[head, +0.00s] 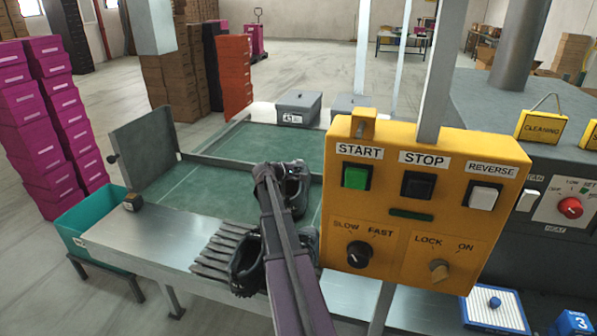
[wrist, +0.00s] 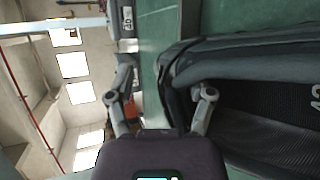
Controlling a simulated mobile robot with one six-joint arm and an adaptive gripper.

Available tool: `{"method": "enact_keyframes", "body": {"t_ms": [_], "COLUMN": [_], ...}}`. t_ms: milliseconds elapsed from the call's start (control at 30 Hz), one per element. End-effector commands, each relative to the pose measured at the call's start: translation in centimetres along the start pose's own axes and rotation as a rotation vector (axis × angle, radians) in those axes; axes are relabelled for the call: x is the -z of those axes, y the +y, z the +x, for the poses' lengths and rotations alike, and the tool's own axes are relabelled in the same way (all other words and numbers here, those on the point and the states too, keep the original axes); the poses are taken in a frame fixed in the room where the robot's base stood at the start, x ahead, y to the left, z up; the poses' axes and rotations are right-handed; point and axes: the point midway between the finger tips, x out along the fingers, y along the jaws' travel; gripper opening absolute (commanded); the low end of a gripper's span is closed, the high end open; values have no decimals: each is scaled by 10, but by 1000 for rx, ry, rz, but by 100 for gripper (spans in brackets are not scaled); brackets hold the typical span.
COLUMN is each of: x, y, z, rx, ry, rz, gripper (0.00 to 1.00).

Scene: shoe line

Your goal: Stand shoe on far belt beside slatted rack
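A black shoe (head: 298,188) is at the green far belt (head: 215,195), just right of my gripper (head: 268,176). In the wrist view a dark shoe (wrist: 250,75) fills the right side, with a number inside it. My gripper (wrist: 163,98) has its fingers spread, with green belt visible between them. The right finger overlaps the shoe's edge; the left finger is clear of it. I cannot tell whether the right finger touches. The slatted rack (head: 212,257) is on the near metal ledge, with another black shoe (head: 244,268) on its right end. My arm partly hides both shoes.
A yellow control panel (head: 415,200) on a post stands at front right and hides part of the belt. A grey upright plate (head: 145,145) stands at the belt's left end. Grey boxes (head: 298,107) stand behind the belt. The belt's left part is clear.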

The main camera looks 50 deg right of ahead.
Motion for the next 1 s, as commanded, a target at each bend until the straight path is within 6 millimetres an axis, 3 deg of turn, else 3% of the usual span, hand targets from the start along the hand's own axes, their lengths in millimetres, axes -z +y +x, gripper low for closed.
{"method": "enact_keyframes", "body": {"t_ms": [700, 1000], "x": [-1, -1], "y": [3, 2], "z": [-105, -120], "rx": [-1, 0], "ry": [1, -1], "rz": [0, 0], "gripper": [65, 65]}}
